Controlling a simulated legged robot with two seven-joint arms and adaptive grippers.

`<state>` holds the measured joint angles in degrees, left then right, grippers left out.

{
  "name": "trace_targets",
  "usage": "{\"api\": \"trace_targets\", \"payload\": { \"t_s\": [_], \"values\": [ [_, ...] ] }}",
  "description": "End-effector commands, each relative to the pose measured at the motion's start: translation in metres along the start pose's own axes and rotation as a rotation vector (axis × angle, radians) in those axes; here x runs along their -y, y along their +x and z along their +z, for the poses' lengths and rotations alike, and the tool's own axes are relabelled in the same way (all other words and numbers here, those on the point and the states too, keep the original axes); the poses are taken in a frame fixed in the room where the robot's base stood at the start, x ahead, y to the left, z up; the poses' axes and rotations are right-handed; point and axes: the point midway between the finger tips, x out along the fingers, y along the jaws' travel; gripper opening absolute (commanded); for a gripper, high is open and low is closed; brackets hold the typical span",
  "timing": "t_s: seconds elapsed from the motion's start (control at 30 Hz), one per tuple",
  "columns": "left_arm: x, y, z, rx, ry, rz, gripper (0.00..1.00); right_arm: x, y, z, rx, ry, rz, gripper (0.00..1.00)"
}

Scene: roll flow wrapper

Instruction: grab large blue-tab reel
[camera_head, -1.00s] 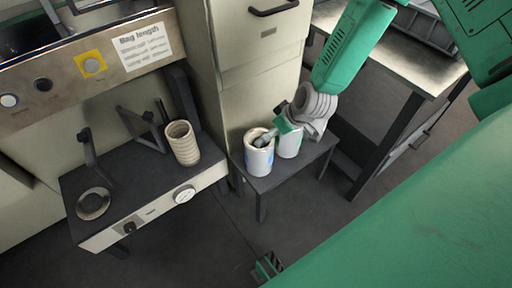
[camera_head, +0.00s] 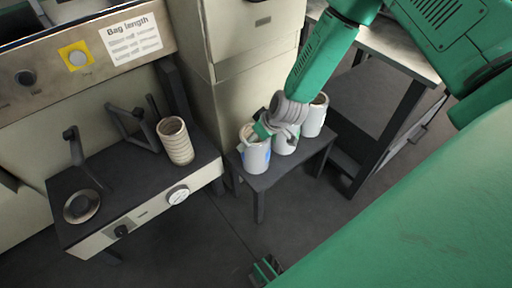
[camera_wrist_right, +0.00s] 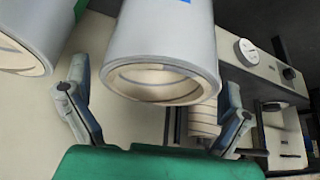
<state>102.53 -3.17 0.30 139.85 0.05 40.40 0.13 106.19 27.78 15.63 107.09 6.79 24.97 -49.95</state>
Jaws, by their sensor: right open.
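The blue-tab reel (camera_head: 256,156) is a white roll with a blue mark on its side. It stands upright at the front left of a small dark stool. My right gripper (camera_head: 264,128) is at its top. In the right wrist view, a white roll with a blue patch (camera_wrist_right: 165,45) and a cardboard core lies between the open fingers of my right gripper (camera_wrist_right: 155,75). I see gaps beside both fingers.
Two more white rolls (camera_head: 316,117) stand on the stool (camera_head: 262,182), close behind the reel. One roll (camera_wrist_right: 20,48) is near the left finger in the wrist view. A machine shelf (camera_head: 130,190) with a ribbed beige roll (camera_head: 176,142) stands left. A table (camera_head: 400,48) is behind right.

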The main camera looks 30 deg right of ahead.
Motion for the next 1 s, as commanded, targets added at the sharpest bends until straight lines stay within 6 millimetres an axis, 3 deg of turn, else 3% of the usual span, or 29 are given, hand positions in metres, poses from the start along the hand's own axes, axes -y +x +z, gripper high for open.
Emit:
{"api": "trace_targets", "payload": {
  "t_s": [0.03,0.2,0.53,0.57,0.6,1.0],
  "values": [
    [0.0,0.0,0.0,0.0,-0.001,-0.001,1.0,0.0,0.0,0.0,0.0,0.0,0.0,0.89],
    [0.001,0.0,0.0,0.0,-0.001,-0.001,1.0,-0.002,0.001,0.002,-0.001,0.003,-0.004,0.34],
    [0.0,-0.004,0.0,0.0,-0.001,0.0,1.0,-0.003,-0.004,-0.002,0.0,0.003,-0.003,0.35],
    [0.0,-0.006,0.0,0.0,-0.001,0.0,1.0,-0.003,-0.008,-0.003,0.0,0.002,-0.003,0.07],
    [0.0,-0.009,0.0,0.0,-0.001,0.0,1.0,-0.003,-0.013,-0.007,0.0,0.001,-0.003,0.0],
    [0.001,-0.041,-0.002,0.0,-0.001,-0.001,1.0,-0.003,-0.077,-0.043,0.0,0.001,-0.004,0.0]
  ]
}}
